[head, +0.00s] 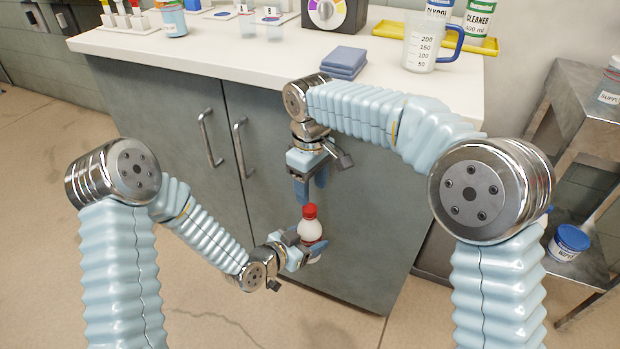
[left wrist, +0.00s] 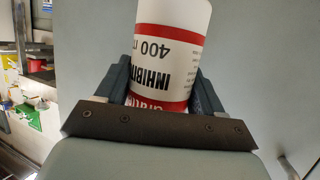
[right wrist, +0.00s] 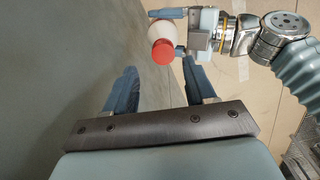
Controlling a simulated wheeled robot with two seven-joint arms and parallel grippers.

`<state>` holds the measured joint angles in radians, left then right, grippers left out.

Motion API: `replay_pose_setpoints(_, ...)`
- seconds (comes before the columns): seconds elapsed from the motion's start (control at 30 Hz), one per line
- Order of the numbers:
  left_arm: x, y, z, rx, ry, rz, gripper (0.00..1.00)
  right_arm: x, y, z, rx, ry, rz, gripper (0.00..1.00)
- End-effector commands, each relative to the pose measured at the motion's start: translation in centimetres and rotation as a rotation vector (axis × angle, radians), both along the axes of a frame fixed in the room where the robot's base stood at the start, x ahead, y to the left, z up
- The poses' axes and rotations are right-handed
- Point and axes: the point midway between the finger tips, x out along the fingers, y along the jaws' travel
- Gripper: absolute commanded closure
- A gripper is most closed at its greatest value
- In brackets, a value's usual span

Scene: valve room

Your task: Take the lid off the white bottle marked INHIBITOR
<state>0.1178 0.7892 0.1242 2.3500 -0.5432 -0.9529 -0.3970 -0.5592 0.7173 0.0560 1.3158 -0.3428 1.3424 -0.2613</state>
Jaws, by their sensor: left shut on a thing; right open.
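The white bottle (head: 311,232) with red bands stands upright in the grip of my left gripper (head: 304,249), in front of the cabinet doors. In the left wrist view its label (left wrist: 160,65) reads INHIBITOR, upside down, between the two fingers. The red lid (head: 310,211) is on the bottle; it also shows from above in the right wrist view (right wrist: 162,52). My right gripper (head: 310,190) is open and empty, pointing down just above the lid and slightly to its left in the head view. In the right wrist view the lid lies beyond the open fingers, apart from them.
The white counter (head: 240,62) runs behind and above both grippers. It holds a measuring jug (head: 421,52), folded blue cloths (head: 344,62) and a yellow tray (head: 395,31). Cabinet handles (head: 211,137) stick out at left. A metal shelf (head: 590,110) stands at right.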

Motion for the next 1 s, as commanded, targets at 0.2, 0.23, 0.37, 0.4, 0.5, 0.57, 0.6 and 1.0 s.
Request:
replay_pose_setpoints(0.2, 0.0, 0.0, 0.1, -0.001, -0.002, 0.000, 1.00, -0.1, 0.3, 1.4, 0.004, -0.007, -0.591, 0.45)
replay_pose_setpoints(0.23, 0.0, 0.0, 0.1, -0.001, -0.002, 0.000, 1.00, -0.2, 0.3, 1.5, 0.006, -0.007, -0.654, 0.45)
replay_pose_setpoints(0.37, 0.0, 0.0, 0.1, -0.001, -0.002, 0.000, 1.00, -0.2, 0.3, 2.0, 0.010, -0.008, -0.850, 0.45)
replay_pose_setpoints(0.4, 0.0, 0.0, 0.1, -0.001, -0.002, 0.000, 1.00, -0.2, 0.4, 2.1, 0.011, -0.009, -0.885, 0.45)
replay_pose_setpoints(0.5, 0.0, 0.0, 0.1, -0.001, -0.002, 0.000, 1.00, -0.2, 0.4, 1.7, 0.011, -0.009, -0.936, 0.45)
replay_pose_setpoints(0.57, 0.0, 0.0, 0.1, -0.001, -0.002, 0.000, 1.00, -0.2, 0.4, 1.1, 0.011, -0.008, -0.944, 0.45)
replay_pose_setpoints(0.6, 0.0, 0.0, 0.1, -0.001, -0.002, 0.000, 1.00, -0.2, 0.3, 0.5, 0.009, -0.007, -0.945, 0.45)
replay_pose_setpoints(1.0, 0.0, 0.0, 0.1, -0.001, -0.002, 0.000, 1.00, -0.2, 0.3, -5.3, 0.011, -0.007, -0.942, 0.45)
